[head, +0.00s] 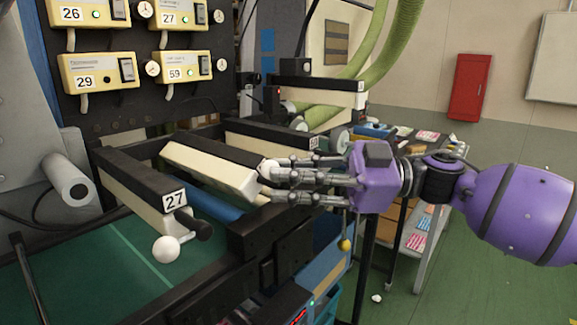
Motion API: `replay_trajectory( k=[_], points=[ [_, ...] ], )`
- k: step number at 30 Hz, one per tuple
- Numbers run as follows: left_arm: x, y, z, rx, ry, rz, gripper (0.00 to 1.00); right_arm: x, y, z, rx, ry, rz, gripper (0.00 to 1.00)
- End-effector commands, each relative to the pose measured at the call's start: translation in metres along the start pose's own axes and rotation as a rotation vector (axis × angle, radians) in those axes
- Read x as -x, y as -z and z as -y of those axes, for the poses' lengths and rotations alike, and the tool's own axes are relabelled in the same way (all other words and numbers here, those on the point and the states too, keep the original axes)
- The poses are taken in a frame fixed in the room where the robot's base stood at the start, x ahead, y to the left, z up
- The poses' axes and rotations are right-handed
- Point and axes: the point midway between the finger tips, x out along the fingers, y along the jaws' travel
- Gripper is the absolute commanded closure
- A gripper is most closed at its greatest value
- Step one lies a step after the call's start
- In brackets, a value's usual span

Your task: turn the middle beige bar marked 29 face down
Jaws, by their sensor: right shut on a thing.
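The middle beige bar (212,173) has a dark strip along its top and a pale beige side. It looks rolled a little compared with the bar beside it, and its beige side shows broadly. No number shows on it; its near end is partly hidden by my right gripper. My right gripper (272,181), on the purple arm from the right, is shut on the white ball knob (268,168) at that near end. My left gripper is not in view.
A bar marked 27 (138,187) with a white ball knob (166,249) lies to the left. Another bar (272,136) lies behind. Yellow control boxes, one marked 29 (98,74), hang above. A blue roller (216,206) is below. A cluttered cart (418,228) stands right.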

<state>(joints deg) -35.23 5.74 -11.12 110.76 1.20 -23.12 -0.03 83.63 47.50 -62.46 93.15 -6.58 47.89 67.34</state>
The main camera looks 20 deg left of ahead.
Motion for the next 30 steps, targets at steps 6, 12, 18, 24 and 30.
replay_trajectory(
  k=[6,12,18,24,30],
  points=[
    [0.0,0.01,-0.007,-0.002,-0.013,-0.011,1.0,-0.005,0.003,0.006,0.162,0.074,0.116,1.0],
    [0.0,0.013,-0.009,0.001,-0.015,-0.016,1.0,-0.007,0.0,0.011,0.306,0.135,0.22,1.0],
    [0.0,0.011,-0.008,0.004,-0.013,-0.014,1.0,-0.009,-0.003,0.016,0.447,0.195,0.323,1.0],
    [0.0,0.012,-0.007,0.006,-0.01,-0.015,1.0,-0.011,-0.006,0.02,0.572,0.248,0.415,1.0],
    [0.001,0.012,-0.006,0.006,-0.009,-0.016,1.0,-0.012,-0.008,0.023,0.669,0.289,0.484,1.0]
  ],
)
